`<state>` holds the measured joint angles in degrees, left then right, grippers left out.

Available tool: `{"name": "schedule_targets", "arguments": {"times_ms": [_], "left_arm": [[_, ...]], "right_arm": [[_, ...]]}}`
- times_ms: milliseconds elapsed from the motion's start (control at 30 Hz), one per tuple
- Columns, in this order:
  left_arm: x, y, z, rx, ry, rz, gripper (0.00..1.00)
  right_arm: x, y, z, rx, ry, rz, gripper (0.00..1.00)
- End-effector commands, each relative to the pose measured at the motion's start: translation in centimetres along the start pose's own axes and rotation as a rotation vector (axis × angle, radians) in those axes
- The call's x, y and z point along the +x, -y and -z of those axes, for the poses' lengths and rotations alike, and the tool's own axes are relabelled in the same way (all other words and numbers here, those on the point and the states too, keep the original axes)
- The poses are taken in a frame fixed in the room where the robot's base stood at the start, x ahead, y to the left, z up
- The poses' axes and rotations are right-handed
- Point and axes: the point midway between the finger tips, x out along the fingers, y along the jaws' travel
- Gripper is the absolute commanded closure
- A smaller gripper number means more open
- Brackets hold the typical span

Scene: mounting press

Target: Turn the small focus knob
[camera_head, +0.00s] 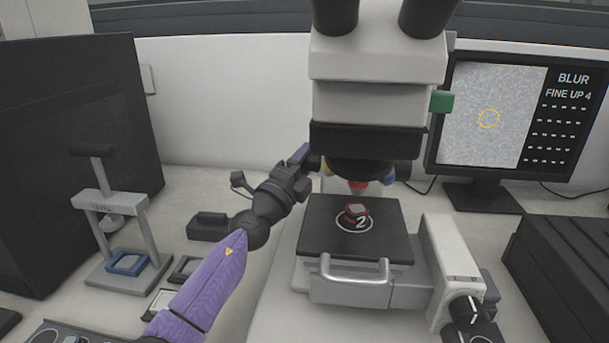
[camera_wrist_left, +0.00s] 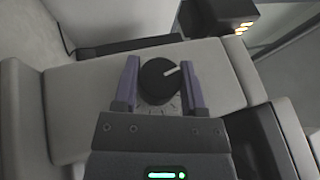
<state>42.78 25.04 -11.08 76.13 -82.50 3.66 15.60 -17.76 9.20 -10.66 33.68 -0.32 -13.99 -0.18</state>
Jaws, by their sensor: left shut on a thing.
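The small focus knob (camera_wrist_left: 158,82) is a round black dial with a white pointer line, seen in the left wrist view. Its pointer aims up and to the right. My left gripper (camera_wrist_left: 161,84) is shut on it, with one purple finger on each side. In the head view my left gripper (camera_head: 303,154) reaches to the left side of the microscope (camera_head: 370,100), and the knob there is hidden. The monitor (camera_head: 515,115) reads "BLUR" and "FINE UP 4" beside a grey speckled picture with a yellow ring. My right gripper is not in view.
A red sample (camera_head: 357,213) sits on the dark stage (camera_head: 320,240) under the lens. Another black knob (camera_head: 465,310) is at the lower right, near a black box (camera_head: 565,260). A small hand press (camera_head: 118,225) stands at left.

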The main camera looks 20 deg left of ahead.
Motion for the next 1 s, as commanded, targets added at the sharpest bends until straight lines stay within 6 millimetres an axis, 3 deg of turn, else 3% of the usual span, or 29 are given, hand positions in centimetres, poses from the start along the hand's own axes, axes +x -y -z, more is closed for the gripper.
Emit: {"name": "schedule_targets", "arguments": {"times_ms": [367, 400, 567, 867, 1000], "left_arm": [[-0.1, -0.4, 0.4, 0.000, -0.012, -0.011, 1.00], [-0.1, -0.4, 0.4, -0.001, -0.013, -0.011, 0.44], [-0.1, -0.3, 0.3, 0.000, -0.011, -0.009, 0.11], [-0.2, -0.1, 0.2, 0.001, -0.007, -0.005, 0.11], [-1.9, 0.1, 0.2, 0.002, -0.008, -0.006, 0.11]], "right_arm": [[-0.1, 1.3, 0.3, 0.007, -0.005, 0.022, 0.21], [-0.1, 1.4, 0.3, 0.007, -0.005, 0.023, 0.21], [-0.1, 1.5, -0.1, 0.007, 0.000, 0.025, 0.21], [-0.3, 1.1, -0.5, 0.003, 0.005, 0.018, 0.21], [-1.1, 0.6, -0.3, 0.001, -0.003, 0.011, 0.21]]}}
